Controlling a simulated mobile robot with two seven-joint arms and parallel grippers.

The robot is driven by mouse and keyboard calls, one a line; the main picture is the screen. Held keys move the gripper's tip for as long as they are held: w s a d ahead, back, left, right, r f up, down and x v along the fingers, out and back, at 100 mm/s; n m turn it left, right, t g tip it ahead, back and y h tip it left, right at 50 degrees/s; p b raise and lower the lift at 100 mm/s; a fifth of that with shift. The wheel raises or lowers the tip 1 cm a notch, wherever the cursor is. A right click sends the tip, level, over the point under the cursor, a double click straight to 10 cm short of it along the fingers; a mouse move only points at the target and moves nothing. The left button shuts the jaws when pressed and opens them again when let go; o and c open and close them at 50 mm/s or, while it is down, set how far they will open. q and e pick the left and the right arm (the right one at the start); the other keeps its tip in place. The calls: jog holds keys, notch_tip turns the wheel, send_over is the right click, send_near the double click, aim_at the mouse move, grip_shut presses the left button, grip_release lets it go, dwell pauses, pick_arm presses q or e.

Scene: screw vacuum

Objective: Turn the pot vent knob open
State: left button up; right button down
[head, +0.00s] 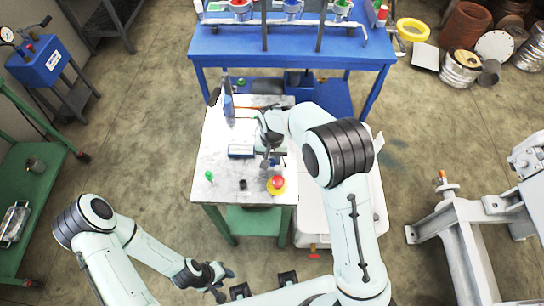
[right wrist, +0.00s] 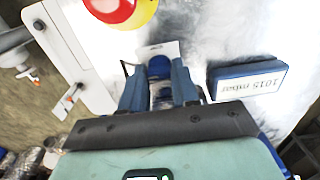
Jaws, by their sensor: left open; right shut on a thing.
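The pot vent knob (right wrist: 159,66) shows in the right wrist view as a blue-topped piece between my two blue fingers, with a grey cylindrical part below it. My right gripper (right wrist: 157,82) is shut on it. In the head view my right gripper (head: 271,158) is over the right side of the white-topped green table (head: 222,138), and it largely hides the knob. I cannot tell how far the knob is turned. My left gripper (head: 222,284) is open and empty, low in front of the table.
A pressure display (head: 240,151) reading 1015 mbar in the right wrist view (right wrist: 247,82) sits close beside the right gripper. A red button on yellow (head: 277,183) is near the front edge. A blue bench (head: 290,47) stands behind. A white tank (head: 306,236) adjoins the table's right side.

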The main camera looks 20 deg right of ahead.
aim_at(272, 160)
jog(key=c, duration=1.1)
grip_release()
jog(key=shift+r, duration=0.1)
notch_tip(272, 160, up, 13)
jog(key=shift+r+p, duration=0.15)
jog(key=shift+p, duration=0.35)
